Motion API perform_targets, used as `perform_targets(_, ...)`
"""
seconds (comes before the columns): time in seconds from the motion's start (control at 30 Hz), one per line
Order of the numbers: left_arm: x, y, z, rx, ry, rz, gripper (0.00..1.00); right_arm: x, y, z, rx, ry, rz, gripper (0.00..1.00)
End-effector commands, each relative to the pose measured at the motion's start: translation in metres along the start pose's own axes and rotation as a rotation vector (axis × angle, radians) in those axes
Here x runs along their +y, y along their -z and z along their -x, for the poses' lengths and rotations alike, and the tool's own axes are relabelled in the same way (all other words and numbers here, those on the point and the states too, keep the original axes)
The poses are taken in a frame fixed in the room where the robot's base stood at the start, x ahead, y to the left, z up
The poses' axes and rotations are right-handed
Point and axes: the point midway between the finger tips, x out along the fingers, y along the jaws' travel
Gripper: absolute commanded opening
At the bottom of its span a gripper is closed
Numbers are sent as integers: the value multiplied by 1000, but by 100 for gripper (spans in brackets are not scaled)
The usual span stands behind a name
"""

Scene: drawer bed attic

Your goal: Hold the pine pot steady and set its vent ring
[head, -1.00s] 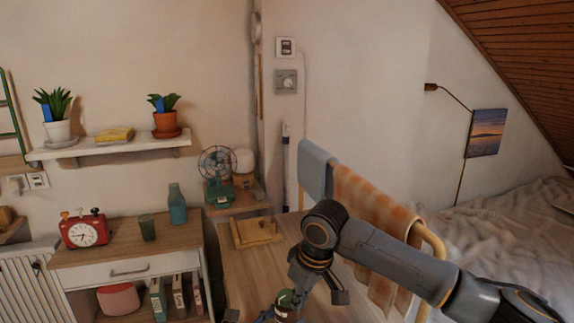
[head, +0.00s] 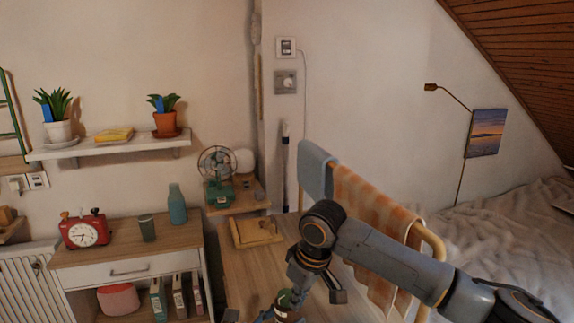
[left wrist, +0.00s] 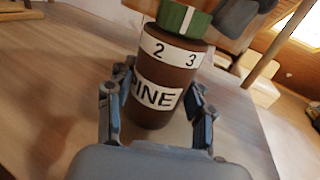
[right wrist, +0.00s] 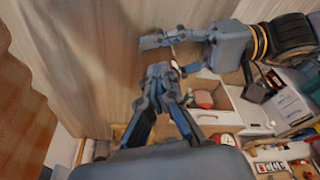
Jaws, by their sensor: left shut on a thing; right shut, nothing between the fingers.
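The pine pot (left wrist: 172,75) is a brown jar with white labels showing "INE" and the numbers 2 and 3. Its green vent ring (left wrist: 186,18) has a white mark, which sits above and between the numbers. My left gripper (left wrist: 160,80) is shut on the pot's body, one finger on each side. In the head view the pot (head: 288,314) stands low at the bottom edge, partly hidden. My right gripper (right wrist: 160,73) is shut and empty. A dark part of it (left wrist: 240,16) shows close to the ring in the left wrist view; contact is unclear.
The wooden desk (head: 250,270) is largely clear, with a wooden tray (head: 256,232) at its back. A rail with towels (head: 365,205) stands right, close to my right arm. A cabinet (head: 130,250) with a red clock (head: 84,232) stands left.

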Motion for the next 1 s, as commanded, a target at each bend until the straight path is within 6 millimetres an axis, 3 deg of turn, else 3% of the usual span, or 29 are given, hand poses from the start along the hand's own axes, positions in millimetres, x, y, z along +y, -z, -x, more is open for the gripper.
perform_targets(1.0,-3,0,0,-1,7,-1,16,10,-6,5,6,0,1,0)
